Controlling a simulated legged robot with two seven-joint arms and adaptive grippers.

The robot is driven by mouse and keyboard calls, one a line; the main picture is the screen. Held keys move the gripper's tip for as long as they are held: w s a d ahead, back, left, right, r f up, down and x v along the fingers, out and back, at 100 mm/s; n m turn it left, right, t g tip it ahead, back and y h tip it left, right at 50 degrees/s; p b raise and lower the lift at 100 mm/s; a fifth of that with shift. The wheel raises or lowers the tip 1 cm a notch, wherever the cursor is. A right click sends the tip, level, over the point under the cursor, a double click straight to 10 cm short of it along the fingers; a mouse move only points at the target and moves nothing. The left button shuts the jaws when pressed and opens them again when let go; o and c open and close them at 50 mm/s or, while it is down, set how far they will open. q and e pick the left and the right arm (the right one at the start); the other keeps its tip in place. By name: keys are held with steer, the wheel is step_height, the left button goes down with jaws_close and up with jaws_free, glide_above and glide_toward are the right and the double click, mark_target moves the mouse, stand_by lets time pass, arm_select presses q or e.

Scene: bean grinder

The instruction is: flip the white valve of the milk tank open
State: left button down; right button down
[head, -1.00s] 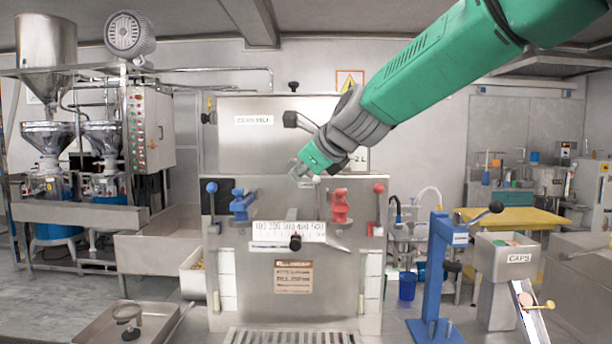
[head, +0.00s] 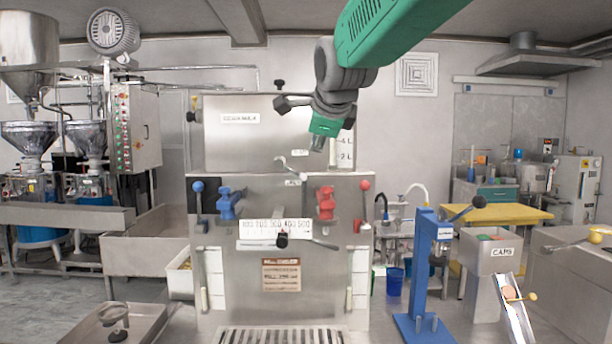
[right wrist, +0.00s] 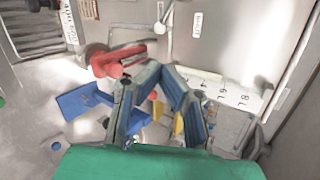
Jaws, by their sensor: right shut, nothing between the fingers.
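The milk tank (head: 250,140) is the tall steel box at the centre of the head view. On its front, below the small label, is a pale curved valve handle (head: 290,165), apparently the white valve. A pale handle with a round knob (right wrist: 163,20) at the top of the right wrist view looks like the same part. My right gripper (head: 318,146) is shut and empty, above and right of the handle and apart from it. Its fingers (right wrist: 161,72) point up in the wrist view. My left gripper is out of view.
A blue valve (head: 229,203) and red valve (head: 326,203) flank the handle lower down; the red valve also shows near my fingers in the wrist view (right wrist: 118,62). A blue press (head: 424,275) stands right of the tank, beside the caps bin (head: 490,252).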

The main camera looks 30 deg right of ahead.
glide_toward(302, 175)
steer(key=w+f, duration=0.2)
steer(key=w+d+f, duration=0.2)
steer(key=w+d, duration=0.1)
steer(key=w, duration=0.1)
steer(key=shift+d+f, duration=0.1)
steer(key=shift+f, duration=0.3)
arm_select(q)
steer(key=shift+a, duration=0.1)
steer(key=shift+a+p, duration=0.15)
steer(key=shift+p, duration=0.15)
arm_select(e)
steer(key=shift+w+a+r, duration=0.1)
steer(key=shift+a, duration=0.25)
